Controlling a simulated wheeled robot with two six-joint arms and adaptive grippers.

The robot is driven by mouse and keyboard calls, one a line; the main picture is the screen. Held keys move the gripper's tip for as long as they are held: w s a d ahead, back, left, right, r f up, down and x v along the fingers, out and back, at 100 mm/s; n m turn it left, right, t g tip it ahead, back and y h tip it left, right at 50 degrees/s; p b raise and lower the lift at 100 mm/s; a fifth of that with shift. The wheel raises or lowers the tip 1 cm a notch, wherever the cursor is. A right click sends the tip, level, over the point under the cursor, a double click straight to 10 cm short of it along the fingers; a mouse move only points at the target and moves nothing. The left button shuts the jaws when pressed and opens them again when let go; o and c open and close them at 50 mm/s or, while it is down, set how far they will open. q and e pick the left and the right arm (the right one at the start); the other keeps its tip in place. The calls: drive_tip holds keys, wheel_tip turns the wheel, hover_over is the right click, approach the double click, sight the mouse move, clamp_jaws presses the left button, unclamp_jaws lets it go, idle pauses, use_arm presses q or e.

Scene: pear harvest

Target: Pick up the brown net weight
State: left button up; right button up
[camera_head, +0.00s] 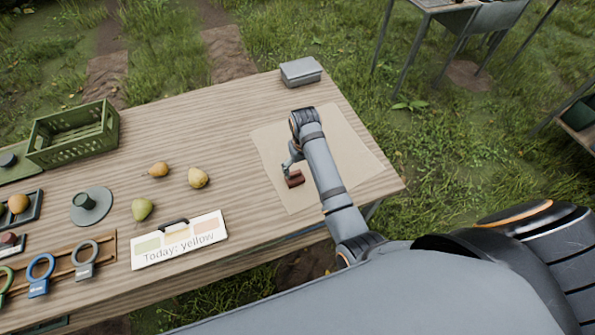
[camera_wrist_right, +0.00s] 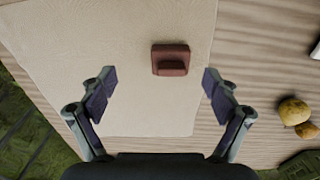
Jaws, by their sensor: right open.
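The brown net weight (camera_head: 295,180) is a small reddish-brown block with a raised grip part. It lies on a beige sheet (camera_head: 349,165) at the right part of the wooden table. In the right wrist view the net weight (camera_wrist_right: 170,60) lies ahead of and between the fingers, near the sheet's edge. My right gripper (camera_head: 287,168) is above the sheet, close to the net weight in the head view. In the right wrist view the right gripper (camera_wrist_right: 158,92) is open with nothing between its fingers. My left gripper is in neither view.
A grey box (camera_head: 300,71) stands at the table's back right corner. Coloured rings (camera_head: 41,274) sit in a wooden rack.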

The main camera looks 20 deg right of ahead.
sight(295, 172)
drive_tip(key=w, duration=0.1)
drive_tip(key=w+a+r, duration=0.1)
drive_tip(key=w, duration=0.1)
drive_tip(key=shift+a+r, duration=0.15)
drive_tip(key=shift+r, duration=0.1)
drive_tip(key=f, duration=0.4)
drive_tip(key=shift+s+a+f+p, duration=0.1)
drive_tip(key=shift+s+f+p, duration=0.15)
drive_tip(key=shift+s+p, duration=0.05)
drive_tip(key=shift+w+f, duration=0.15)
drive_tip(key=shift+f, duration=0.25)
drive_tip(key=f, duration=0.4)
drive_tip(key=shift+a+f+p, duration=0.2)
drive_tip(key=shift+a+p, duration=0.05)
drive_tip(key=shift+p, duration=0.15)
drive_tip(key=shift+w+f, duration=0.1)
drive_tip(key=shift+f, duration=0.25)
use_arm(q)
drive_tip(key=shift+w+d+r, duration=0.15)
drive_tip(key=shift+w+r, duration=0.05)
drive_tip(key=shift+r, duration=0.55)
use_arm(e)
drive_tip(key=c, duration=1.5)
drive_tip(key=shift+r, duration=0.15)
